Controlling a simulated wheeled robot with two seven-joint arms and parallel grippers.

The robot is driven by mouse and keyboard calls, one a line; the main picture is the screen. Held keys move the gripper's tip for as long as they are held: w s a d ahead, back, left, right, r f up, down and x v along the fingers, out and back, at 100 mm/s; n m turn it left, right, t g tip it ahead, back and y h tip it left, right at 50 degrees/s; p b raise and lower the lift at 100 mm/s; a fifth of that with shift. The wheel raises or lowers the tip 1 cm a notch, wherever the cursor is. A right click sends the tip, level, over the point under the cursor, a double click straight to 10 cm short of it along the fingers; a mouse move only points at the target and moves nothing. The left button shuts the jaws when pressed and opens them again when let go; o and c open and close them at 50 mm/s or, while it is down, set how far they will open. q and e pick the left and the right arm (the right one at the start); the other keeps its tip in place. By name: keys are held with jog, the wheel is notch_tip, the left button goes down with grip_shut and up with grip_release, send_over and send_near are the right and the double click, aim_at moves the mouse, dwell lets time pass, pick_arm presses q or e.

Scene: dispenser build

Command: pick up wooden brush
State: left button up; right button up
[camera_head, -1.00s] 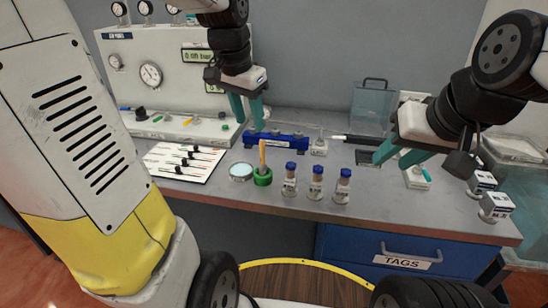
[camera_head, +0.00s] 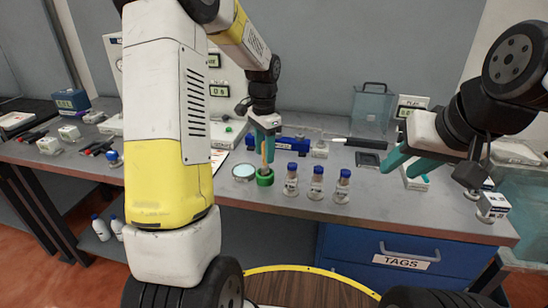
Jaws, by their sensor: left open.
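The wooden brush (camera_head: 264,153) stands upright in a round green holder (camera_head: 265,177) on the grey bench. My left gripper (camera_head: 265,146) is open and points down right at the brush's upper part, with its teal fingers over or beside it. Whether the fingers touch the brush cannot be told. My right gripper (camera_head: 402,162) is off to the right above the bench, well away from the brush; its teal fingers appear apart and nothing shows between them.
Several blue-capped vials (camera_head: 317,183) stand just right of the holder. A round light-blue dish (camera_head: 243,172) lies to its left, and a blue rack (camera_head: 292,143) sits behind. A clear box (camera_head: 371,108) stands at the back. My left arm hides part of the bench.

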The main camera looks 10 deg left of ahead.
pick_arm(q)
notch_tip(320, 180, down, 2)
jog(key=shift+c, duration=0.2)
grip_shut()
